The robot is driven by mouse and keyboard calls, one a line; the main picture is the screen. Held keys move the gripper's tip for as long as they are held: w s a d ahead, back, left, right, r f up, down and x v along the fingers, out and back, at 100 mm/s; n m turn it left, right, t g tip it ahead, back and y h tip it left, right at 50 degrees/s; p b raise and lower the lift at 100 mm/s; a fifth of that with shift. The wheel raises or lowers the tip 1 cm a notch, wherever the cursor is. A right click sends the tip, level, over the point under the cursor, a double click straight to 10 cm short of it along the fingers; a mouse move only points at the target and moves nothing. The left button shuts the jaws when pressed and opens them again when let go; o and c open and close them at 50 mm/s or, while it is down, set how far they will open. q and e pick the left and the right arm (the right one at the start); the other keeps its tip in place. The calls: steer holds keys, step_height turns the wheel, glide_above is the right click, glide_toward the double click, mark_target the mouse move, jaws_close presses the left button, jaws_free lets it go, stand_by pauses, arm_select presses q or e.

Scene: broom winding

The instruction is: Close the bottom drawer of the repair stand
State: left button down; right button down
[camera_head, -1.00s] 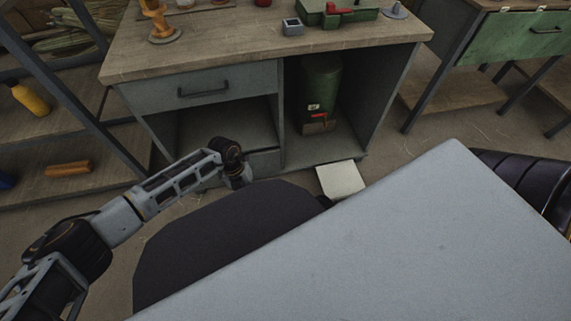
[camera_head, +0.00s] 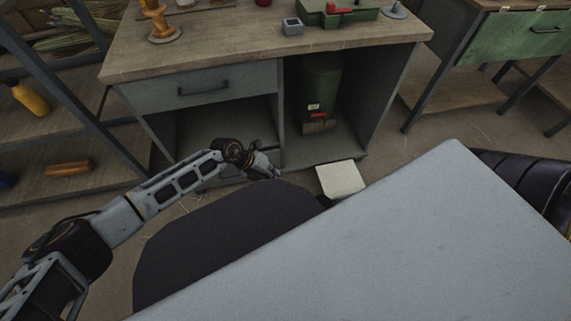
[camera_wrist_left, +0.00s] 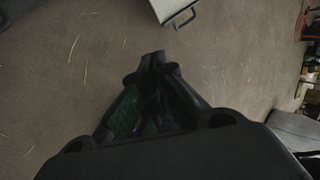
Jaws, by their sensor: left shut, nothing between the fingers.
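A pale, box-like piece (camera_head: 341,179) sits low over the floor, past the edge of a large grey slab. In the left wrist view its front part (camera_wrist_left: 170,6) shows at the top with a bar handle, and it looks like a pulled-out drawer. The slab hides whatever it joins. My left gripper (camera_head: 276,172) is shut and empty, low and to the left of this piece, with a gap between them. Its closed fingers (camera_wrist_left: 157,60) point toward the piece in the wrist view. My right gripper is not in view.
A wooden-topped bench (camera_head: 270,50) stands behind, with a shut upper drawer (camera_head: 200,88) and a green canister (camera_head: 320,85) in its open bay. The grey slab (camera_head: 420,230) fills the lower right. A shelf rack (camera_head: 70,140) stands left. Floor around the gripper is clear.

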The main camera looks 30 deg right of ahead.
arm_select(q)
steer(key=d+r+h, duration=0.2)
steer(key=d+r, duration=0.2)
steer(key=shift+d+h, duration=0.3)
steer(key=shift+h, duration=0.1)
steer(key=shift+s, duration=0.1)
steer(key=shift+a, duration=0.1)
stand_by(0.4)
